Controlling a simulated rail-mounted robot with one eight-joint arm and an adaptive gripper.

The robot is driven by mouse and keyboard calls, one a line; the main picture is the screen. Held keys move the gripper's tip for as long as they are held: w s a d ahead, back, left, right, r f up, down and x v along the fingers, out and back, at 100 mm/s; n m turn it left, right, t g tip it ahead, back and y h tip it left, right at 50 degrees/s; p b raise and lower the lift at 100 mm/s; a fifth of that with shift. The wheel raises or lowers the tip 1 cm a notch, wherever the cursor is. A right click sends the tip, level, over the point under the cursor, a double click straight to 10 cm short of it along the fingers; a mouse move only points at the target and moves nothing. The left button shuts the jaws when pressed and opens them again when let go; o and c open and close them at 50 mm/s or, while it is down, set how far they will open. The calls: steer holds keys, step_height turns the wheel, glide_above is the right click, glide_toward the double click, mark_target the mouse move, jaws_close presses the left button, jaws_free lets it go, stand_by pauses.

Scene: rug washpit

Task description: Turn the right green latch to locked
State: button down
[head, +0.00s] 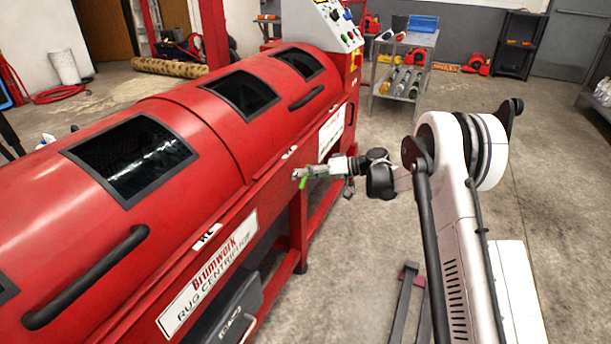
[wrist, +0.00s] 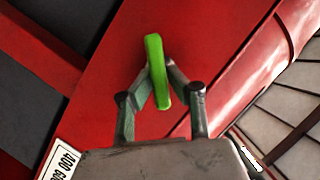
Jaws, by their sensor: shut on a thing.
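The green latch (wrist: 156,72) is a slim bar on the red front of the rug centrifuge. In the wrist view it stands nearly upright, leaning slightly, with its lower part between the fingers of my gripper (wrist: 160,85). The fingers are closed in on it from both sides. In the head view my gripper (head: 301,174) reaches in from the right to the machine's front edge, and only a small piece of the green latch (head: 304,182) shows beneath it. The latch's pivot and any lock marks near it cannot be made out.
The red rug centrifuge (head: 215,130) fills the left, with dark windows and black handles (head: 88,276) on its lid. A control panel (head: 340,25) stands at its far end. A grey shelf cart (head: 405,65) stands behind. The concrete floor around my arm is mostly clear.

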steer(key=m, duration=0.1)
steer(key=m+g+y+b, duration=0.1)
steer(key=m, duration=0.1)
steer(key=shift+w+f+y, duration=0.1)
steer(key=shift+f+y, duration=0.2)
steer(key=m, duration=0.2)
steer(key=m+y, duration=0.1)
steer(key=m, duration=0.1)
steer(key=shift+f+g+y+b, duration=0.15)
steer(key=shift+g+y+b, duration=0.15)
steer(key=c, duration=1.7)
jaws_free()
steer(key=d, duration=1.2)
